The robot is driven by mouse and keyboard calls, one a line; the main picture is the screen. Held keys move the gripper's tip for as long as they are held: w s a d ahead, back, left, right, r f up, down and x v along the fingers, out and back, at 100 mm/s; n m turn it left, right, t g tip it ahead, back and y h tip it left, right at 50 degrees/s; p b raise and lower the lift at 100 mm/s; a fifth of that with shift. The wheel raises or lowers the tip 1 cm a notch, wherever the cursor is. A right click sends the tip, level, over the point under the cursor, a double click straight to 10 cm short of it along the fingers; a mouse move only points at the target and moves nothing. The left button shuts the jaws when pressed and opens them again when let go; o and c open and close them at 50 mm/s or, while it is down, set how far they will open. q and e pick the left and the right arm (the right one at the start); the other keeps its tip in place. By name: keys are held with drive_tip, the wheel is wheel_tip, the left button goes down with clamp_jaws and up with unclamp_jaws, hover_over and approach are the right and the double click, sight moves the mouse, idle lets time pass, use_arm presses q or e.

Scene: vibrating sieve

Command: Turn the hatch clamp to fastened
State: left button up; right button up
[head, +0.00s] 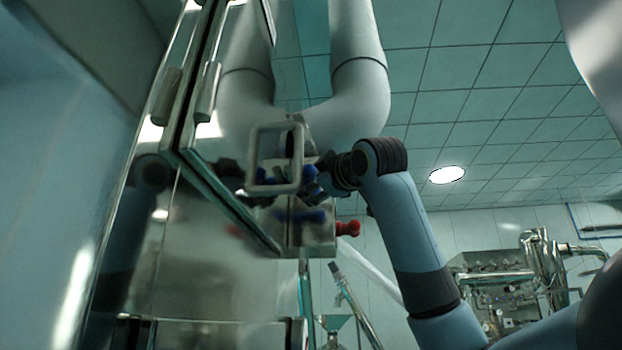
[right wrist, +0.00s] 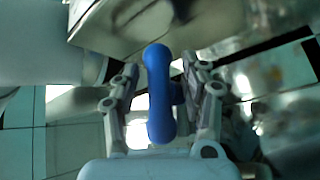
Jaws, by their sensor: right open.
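The blue clamp handle (right wrist: 160,95) stands upright in the right wrist view, a rounded bar with a short stub on its right side. My right gripper (right wrist: 161,72) is open, with one finger on each side of the handle and gaps visible. In the head view my right gripper (head: 322,176) is small and dark beside the steel hatch (head: 225,185). Blue parts (head: 308,172) show by its fingers, partly hidden, and I cannot tell there how the clamp is turned. My left gripper is not in view.
A square steel handle (head: 275,187) stands out from the hatch. A red knob (head: 348,228) sticks out below right of my gripper. Thick grey pipes (head: 360,85) run above. Pipework (head: 540,275) stands far back right.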

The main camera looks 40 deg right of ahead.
drive_tip(key=shift+x, duration=0.75)
clamp_jaws()
drive_tip(key=shift+d+f+n+t+b, duration=0.1)
drive_tip(key=shift+n+t+b, duration=0.2)
drive_tip(key=shift+t, duration=0.1)
drive_tip(key=shift+n+t, duration=0.6)
drive_tip(key=shift+r, duration=0.25)
